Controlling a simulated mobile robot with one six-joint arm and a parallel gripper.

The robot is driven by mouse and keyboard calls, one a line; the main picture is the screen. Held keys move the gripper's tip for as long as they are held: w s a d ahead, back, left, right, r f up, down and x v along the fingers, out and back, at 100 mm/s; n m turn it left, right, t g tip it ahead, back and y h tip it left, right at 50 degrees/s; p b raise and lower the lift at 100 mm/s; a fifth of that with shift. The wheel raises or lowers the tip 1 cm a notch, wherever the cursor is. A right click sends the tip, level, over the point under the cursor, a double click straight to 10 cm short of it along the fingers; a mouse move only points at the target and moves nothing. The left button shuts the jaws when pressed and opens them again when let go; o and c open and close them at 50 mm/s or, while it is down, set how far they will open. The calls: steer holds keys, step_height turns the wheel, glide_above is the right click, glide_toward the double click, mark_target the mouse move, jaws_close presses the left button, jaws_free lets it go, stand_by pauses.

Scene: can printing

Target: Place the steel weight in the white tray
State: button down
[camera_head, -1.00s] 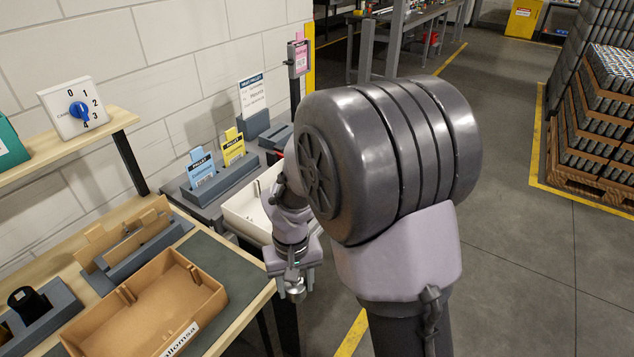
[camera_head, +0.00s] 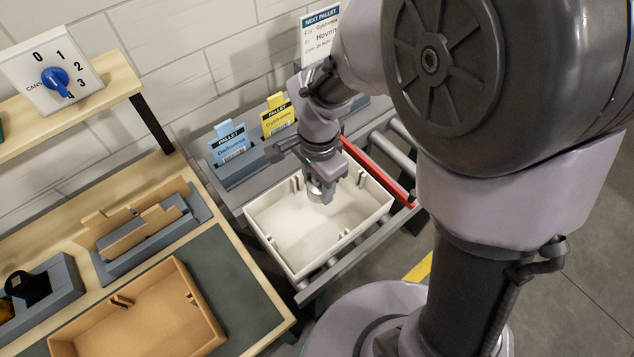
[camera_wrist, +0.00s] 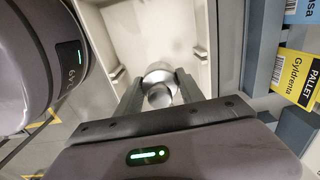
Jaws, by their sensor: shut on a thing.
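The steel weight (camera_wrist: 160,82) is a shiny round metal piece. It sits between the two fingers of my gripper (camera_wrist: 160,95), which is shut on it. In the head view my gripper (camera_head: 321,190) points down over the back right part of the white tray (camera_head: 268,238). A little of the weight shows below the fingers there. The tray's pale inside also fills the space beyond the weight in the wrist view (camera_wrist: 150,30). I cannot tell whether the weight touches the tray floor. The rest of the tray is empty.
The white tray stands on a roller conveyor with a red bar (camera_head: 378,172) at its right. Blue and yellow pallet cards (camera_head: 277,116) stand in a grey holder behind it. A brown tray (camera_head: 140,318) lies on the bench at left.

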steer(key=f+b, duration=0.1)
steer(key=f, duration=0.2)
steer(key=f+b, duration=0.1)
steer(key=f, duration=0.2)
steer(key=f+b, duration=0.2)
steer(key=f, duration=0.2)
steer(key=shift+s, duration=0.3)
steer(key=c, duration=0.7)
jaws_free()
step_height(320, 180, up, 12)
steer(key=p, duration=0.4)
steer(key=shift+p, duration=0.4)
step_height(320, 180, up, 4)
steer(key=r, duration=0.1)
glide_above(319, 215)
steer(key=d, duration=0.1)
steer(key=shift+s+d+f+n+t, duration=0.15)
steer(key=shift+s+f+n+t, duration=0.1)
steer(key=shift+s+n+t, duration=0.15)
steer(key=s+d+r+n+t, duration=0.1)
steer(key=s+r+n, duration=0.1)
steer(key=s+r, duration=0.1)
steer(key=s+d+r+n+t+y, duration=0.1)
steer(key=s+d+r+n+t, duration=0.1)
steer(key=s+r, duration=0.2)
steer(key=s+d+r+n+t+y, duration=0.1)
steer(key=s+d+r+n+t, duration=0.1)
steer(key=s+r, duration=0.1)
steer(key=shift+v, duration=0.95)
